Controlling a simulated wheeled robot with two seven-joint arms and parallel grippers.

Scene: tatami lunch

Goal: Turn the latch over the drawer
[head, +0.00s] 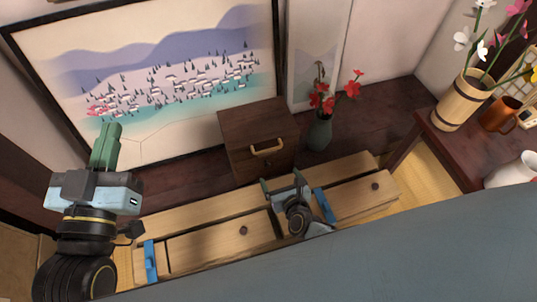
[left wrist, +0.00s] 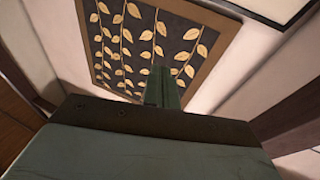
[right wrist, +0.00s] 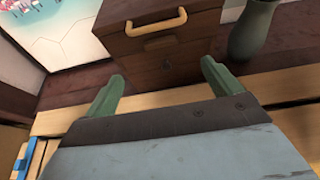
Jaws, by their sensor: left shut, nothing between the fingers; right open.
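My right gripper (head: 283,182) is open and empty, in front of the cabinet and apart from the bar, which lies beyond the fingertips in the right wrist view (right wrist: 157,23). My left gripper (head: 107,143) is shut and empty at the left, pointing toward the wall, well away from the cabinet.
A light wooden bench-like piece (head: 205,246) with dark round knobs and blue bars (head: 323,205) lies below my right gripper. A green vase with red flowers (head: 320,131) stands close right of the cabinet. A dark table (head: 458,150) with a wooden flower vessel (head: 460,102) is at right.

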